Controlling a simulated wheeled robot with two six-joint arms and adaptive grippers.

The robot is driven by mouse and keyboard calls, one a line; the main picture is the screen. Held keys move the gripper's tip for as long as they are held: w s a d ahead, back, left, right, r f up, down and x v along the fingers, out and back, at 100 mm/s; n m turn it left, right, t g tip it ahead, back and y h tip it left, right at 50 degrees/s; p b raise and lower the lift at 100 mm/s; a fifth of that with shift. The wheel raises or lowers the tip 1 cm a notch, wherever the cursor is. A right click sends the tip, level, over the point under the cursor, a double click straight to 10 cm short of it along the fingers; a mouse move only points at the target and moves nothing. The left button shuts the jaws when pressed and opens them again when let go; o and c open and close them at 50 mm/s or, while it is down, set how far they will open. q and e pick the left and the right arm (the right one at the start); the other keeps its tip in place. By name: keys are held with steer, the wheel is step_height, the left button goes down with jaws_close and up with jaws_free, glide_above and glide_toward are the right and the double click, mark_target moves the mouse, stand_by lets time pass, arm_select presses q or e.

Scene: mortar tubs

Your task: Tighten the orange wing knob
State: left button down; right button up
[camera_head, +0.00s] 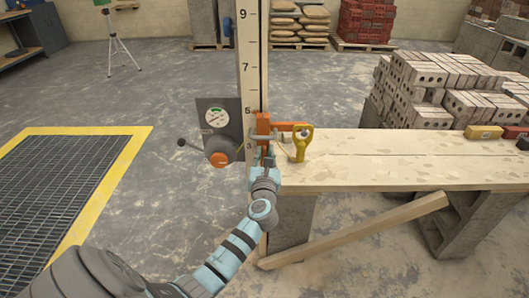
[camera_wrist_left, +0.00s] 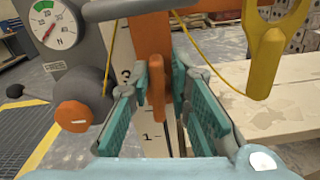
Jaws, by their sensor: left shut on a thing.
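The orange wing knob (camera_wrist_left: 156,88) shows in the left wrist view as a narrow upright wing below an orange block (camera_wrist_left: 150,38) on the measuring post. My left gripper (camera_wrist_left: 157,90) has its teal-padded fingers on both sides of the wing and is shut on it. In the head view my left gripper (camera_head: 265,163) reaches up to the post (camera_head: 250,60), just below the orange clamp (camera_head: 263,123). The wing knob is hard to make out there, behind the gripper. My right gripper is not in view.
A grey gauge box (camera_head: 217,118) with a round orange knob (camera_head: 219,160) and a black-ended lever stands left of the post. A yellow handle (camera_head: 301,142) hangs close on the right, with a thin yellow cord. A plank bench (camera_head: 390,170) extends right toward stacked bricks (camera_head: 425,95).

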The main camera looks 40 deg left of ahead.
arm_select(q)
steer(key=m+p, duration=0.2)
steer(key=m, duration=0.1)
steer(key=shift+w+d+r+p, duration=0.1)
steer(key=shift+w+d+p, duration=0.05)
steer(key=shift+p, duration=0.25)
steer(key=shift+w+d+f+m+p, duration=0.1)
steer(key=shift+f+m+p, duration=0.15)
steer(key=shift+m+p, duration=1.35)
steer(key=shift+w+d+f+m+p, duration=0.15)
steer(key=shift+f+m+p, duration=0.15)
steer(key=shift+m, duration=2.5)
steer(key=shift+w+d+f+m+p, duration=0.15)
steer(key=shift+m+p, duration=0.9)
steer(key=shift+m, duration=1.15)
steer(key=shift+a, duration=0.1)
steer(key=c, duration=1.4)
jaws_free()
steer(key=shift+s+f, duration=0.1)
steer(key=shift+s, duration=0.05)
steer(key=shift+f, duration=0.1)
